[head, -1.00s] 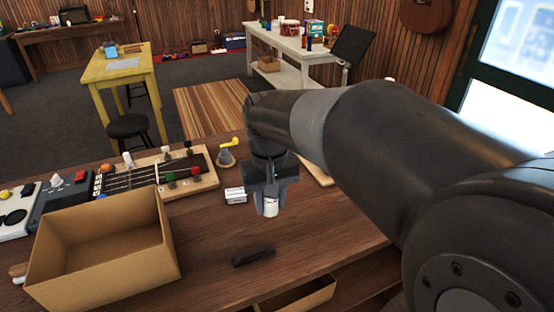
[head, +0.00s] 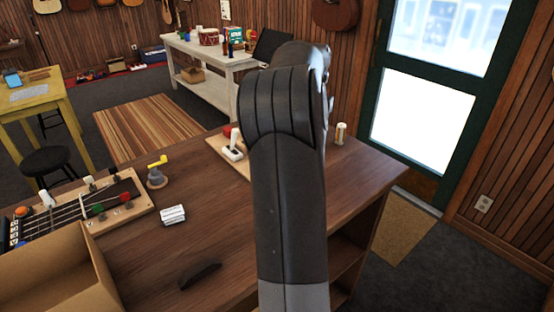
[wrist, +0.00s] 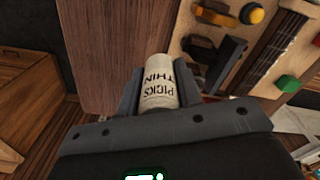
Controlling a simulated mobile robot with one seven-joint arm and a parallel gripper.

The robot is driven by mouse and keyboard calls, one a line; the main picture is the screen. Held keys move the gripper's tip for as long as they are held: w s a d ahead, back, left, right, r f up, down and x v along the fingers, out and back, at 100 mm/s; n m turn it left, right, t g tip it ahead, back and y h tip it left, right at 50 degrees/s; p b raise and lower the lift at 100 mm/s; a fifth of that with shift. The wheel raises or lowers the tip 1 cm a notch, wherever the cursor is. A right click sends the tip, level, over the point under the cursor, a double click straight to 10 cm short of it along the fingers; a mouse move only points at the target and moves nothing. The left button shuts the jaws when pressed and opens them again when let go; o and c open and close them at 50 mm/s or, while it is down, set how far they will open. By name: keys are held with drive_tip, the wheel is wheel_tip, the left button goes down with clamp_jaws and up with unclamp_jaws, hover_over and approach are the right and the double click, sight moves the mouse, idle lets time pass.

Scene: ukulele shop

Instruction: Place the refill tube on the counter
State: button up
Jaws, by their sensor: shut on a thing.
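The refill tube (wrist: 158,82) is a white cylinder with dark lettering, "PICKS THIN", seen in the wrist view. My gripper (wrist: 180,85) is shut on it, with a finger on each side. In the head view my arm hides the gripper and the held tube. The counter (head: 235,230) is a brown wooden top, with clear wood to the left and right of my arm. I cannot tell how high the tube is above any surface.
The counter bears an open cardboard box (head: 60,275), a fretboard fixture (head: 85,210), a yellow-topped item (head: 156,175), a small white box (head: 173,215), a dark curved piece (head: 199,276), a joystick board (head: 232,148) and a pale cylinder (head: 340,133) near the far right.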

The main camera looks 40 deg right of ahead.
drive_tip(key=s+d+f+m, duration=0.1)
drive_tip(key=s+d+m, duration=0.15)
drive_tip(key=d, duration=0.55)
drive_tip(key=s+d+f+m, duration=0.1)
drive_tip(key=s+d, duration=0.2)
drive_tip(key=d, duration=0.4)
drive_tip(key=w+f, duration=0.2)
drive_tip(key=w, duration=0.1)
drive_tip(key=w+a+f, duration=0.1)
drive_tip(key=w+f, duration=0.1)
drive_tip(key=w, duration=0.2)
drive_tip(key=w+a+f, duration=0.1)
drive_tip(key=w+f, duration=0.2)
drive_tip(key=w, duration=0.1)
drive_tip(key=shift+f, duration=2.15)
drive_tip(key=o, duration=1)
drive_tip(key=shift+f, duration=0.15)
drive_tip(key=shift+c, duration=0.2)
